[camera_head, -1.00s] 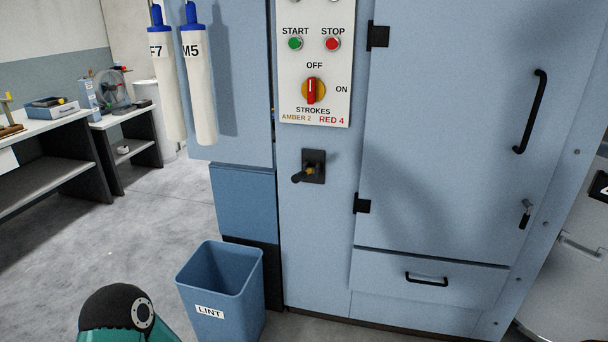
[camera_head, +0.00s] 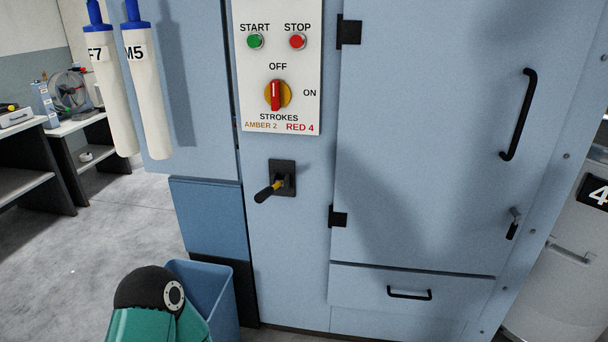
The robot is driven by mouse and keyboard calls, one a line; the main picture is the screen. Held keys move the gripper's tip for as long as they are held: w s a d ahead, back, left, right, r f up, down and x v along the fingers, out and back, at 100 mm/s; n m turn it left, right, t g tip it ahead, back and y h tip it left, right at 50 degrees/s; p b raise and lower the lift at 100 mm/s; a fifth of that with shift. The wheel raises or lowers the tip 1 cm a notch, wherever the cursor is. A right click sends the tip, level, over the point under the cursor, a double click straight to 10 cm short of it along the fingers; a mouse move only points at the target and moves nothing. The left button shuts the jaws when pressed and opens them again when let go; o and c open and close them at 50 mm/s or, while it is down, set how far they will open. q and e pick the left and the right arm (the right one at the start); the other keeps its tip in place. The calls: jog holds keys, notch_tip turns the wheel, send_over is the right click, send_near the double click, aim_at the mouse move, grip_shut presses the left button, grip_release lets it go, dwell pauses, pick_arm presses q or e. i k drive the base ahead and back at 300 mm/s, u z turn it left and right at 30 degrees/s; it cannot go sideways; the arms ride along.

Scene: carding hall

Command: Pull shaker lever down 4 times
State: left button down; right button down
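The shaker lever (camera_head: 268,192) is a short black handle with a yellow part at its root, on a black plate (camera_head: 283,177) on the pale blue machine front. It sticks out toward the lower left. Above it is a white panel (camera_head: 309,60) with green START and red STOP buttons, a red and yellow switch (camera_head: 276,95) pointing up at OFF, and the text "STROKES AMBER 2 RED 4". A black and teal link of my arm shows at the bottom left, apart from the lever. Neither of my grippers is in view.
A blue lint bin (camera_head: 208,285) stands on the floor below the lever, partly behind my arm. Two white filter tubes (camera_head: 150,100) hang at upper left. A cabinet door (camera_head: 430,130) with a black handle and a drawer (camera_head: 450,292) are right of the lever.

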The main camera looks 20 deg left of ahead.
aim_at(260, 196)
jog(key=z, duration=0.1)
jog(key=i, duration=1.25)
jog(key=u, duration=0.45)
